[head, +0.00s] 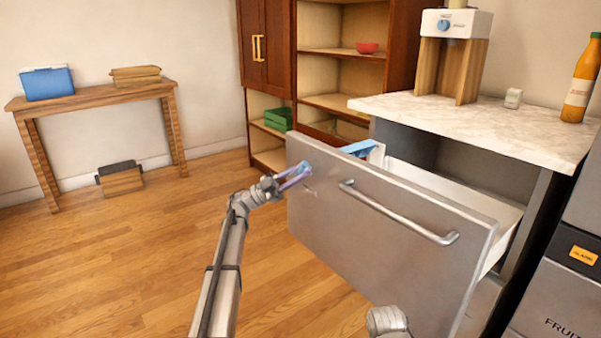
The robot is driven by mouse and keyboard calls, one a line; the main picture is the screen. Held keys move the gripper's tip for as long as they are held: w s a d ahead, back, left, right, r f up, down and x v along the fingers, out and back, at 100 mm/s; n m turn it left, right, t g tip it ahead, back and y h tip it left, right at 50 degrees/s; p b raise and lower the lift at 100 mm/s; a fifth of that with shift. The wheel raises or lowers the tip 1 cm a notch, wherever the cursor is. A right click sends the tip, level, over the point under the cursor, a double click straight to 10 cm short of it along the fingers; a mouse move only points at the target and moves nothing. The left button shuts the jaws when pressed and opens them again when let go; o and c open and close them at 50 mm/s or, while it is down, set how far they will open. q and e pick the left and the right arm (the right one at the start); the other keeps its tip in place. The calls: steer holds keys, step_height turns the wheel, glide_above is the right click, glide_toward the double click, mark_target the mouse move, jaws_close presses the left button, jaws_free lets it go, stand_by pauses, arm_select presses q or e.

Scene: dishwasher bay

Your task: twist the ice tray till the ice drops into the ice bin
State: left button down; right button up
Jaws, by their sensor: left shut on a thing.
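My left gripper (303,170) is at the upper left of the steel drawer front (385,245). Its fingers are shut on a small bluish thing, mostly hidden between them; I cannot tell from this view whether it is the ice tray. A blue piece (360,147) with a pale part beside it shows above the drawer's top edge, behind the front. Most of it is hidden, so I cannot tell whether it is the ice tray or the ice bin. No ice is visible. Only a grey part of my right arm shows at the bottom edge; its gripper is out of view.
The drawer is pulled out, with a bar handle (398,213) across its front. A marble counter (480,125) above holds a dispenser (455,24) and an orange bottle (581,80). A wooden table (95,97) stands far left. The floor (140,250) to the left is open.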

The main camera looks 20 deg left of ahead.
arm_select(q)
steer(key=shift+a, duration=0.1)
steer(key=c, duration=0.7)
jaws_free()
steer(key=shift+f, duration=0.1)
steer(key=shift+s+a+f+b, duration=0.15)
steer(key=shift+a+f+b, duration=0.25)
steer(key=shift+a+b, duration=0.1)
steer(key=b+v, duration=0.3)
steer(key=v, duration=0.3)
steer(key=shift+a, duration=0.25)
steer(key=shift+s+a, duration=0.1)
